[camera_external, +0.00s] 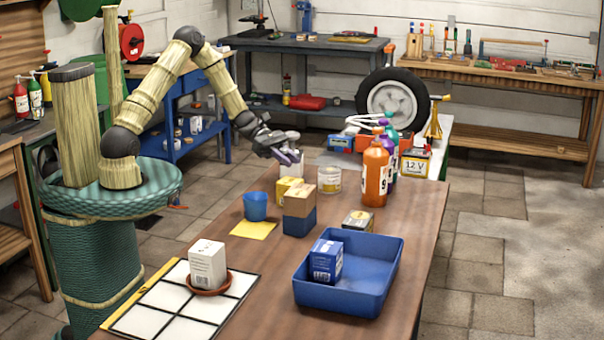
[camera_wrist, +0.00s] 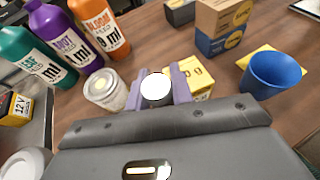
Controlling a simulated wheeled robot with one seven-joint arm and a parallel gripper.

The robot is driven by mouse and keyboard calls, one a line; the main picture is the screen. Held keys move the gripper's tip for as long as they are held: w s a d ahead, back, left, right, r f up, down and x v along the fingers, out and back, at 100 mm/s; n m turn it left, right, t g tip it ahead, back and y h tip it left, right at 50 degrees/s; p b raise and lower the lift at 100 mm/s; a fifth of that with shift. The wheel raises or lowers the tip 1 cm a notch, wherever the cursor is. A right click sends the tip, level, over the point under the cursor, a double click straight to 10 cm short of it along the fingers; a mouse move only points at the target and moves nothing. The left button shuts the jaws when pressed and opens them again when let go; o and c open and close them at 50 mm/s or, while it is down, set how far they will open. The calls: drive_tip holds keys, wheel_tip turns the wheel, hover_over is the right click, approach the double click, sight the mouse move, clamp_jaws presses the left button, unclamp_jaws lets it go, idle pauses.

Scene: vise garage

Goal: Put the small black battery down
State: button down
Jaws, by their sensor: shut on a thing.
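My gripper (camera_external: 288,154) is over the far end of the brown table. In the wrist view its purple fingers (camera_wrist: 157,88) are shut on a pale cylinder (camera_wrist: 156,87) with a bright white round top. A white object (camera_external: 291,163) shows just below the fingers in the external view; whether it stands on the table is unclear. A small dark box with a yellowish label, perhaps the small black battery (camera_external: 357,221), sits on the table behind the blue tray, apart from my gripper. It shows as a dark box at the top of the wrist view (camera_wrist: 180,12).
A yellow box (camera_external: 288,188), a stacked cardboard and blue box (camera_external: 299,205), a blue cup (camera_external: 255,206) and a can (camera_external: 329,180) stand near my gripper. Bottles (camera_external: 375,175) and a 12 V battery (camera_external: 415,164) are right. The blue tray (camera_external: 345,297) holds a blue box.

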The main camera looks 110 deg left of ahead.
drive_tip(key=s+d, duration=0.1)
drive_tip(key=s, duration=0.5)
drive_tip(key=shift+d, duration=0.25)
wheel_tip(320, 180, down, 6)
drive_tip(key=shift+r+b, duration=0.1)
drive_tip(key=shift+b, duration=0.2)
drive_tip(key=shift+f, duration=2.1)
